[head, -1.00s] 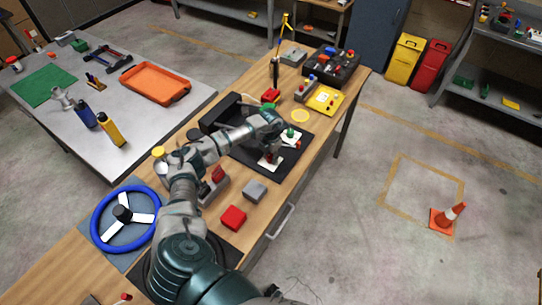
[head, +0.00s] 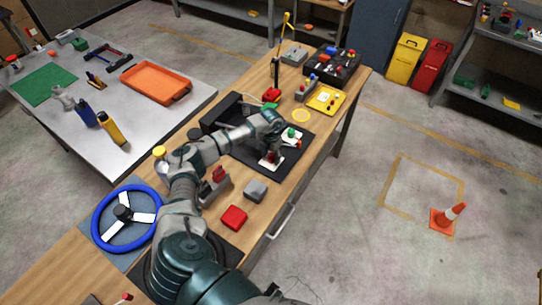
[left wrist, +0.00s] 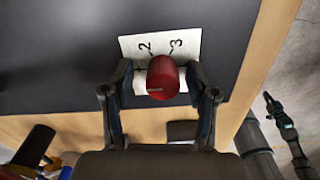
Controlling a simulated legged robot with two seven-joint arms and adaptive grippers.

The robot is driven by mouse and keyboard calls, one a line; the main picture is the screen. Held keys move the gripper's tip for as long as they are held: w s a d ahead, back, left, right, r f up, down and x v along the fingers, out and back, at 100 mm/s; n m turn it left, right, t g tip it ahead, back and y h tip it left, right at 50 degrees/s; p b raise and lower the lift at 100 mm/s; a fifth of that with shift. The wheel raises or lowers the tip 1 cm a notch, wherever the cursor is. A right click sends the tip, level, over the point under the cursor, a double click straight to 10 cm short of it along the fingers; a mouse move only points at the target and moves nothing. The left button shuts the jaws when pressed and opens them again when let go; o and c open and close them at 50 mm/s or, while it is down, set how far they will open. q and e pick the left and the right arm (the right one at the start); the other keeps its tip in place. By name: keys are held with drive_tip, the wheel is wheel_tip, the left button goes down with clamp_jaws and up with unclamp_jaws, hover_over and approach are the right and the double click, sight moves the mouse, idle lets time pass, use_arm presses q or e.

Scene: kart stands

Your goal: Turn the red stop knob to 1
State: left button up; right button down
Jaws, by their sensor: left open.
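The red stop knob (left wrist: 162,78) stands on a white plate (left wrist: 133,44) with the marks 2 and 3 visible. A pale line on the knob lies roughly sideways in the left wrist view. The 1 cannot be made out; the plate's left part is partly hidden by a finger. My left gripper (left wrist: 160,72) is open, one finger on each side of the knob, and I cannot tell whether they touch it. In the head view the plate (head: 268,163) lies on a black mat (head: 250,160), with the gripper over it. My right gripper is not in view.
A green knob (head: 291,132) on another white plate stands just beyond. A grey block (head: 256,191), a red block (head: 234,217) and a blue wheel (head: 96,222) are nearer.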

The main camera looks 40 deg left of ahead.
sight(271, 155)
use_arm(q)
wheel_tip(271, 155, up, 12)
idle(0.4)
drive_tip(key=shift+f, duration=0.15)
idle(0.3)
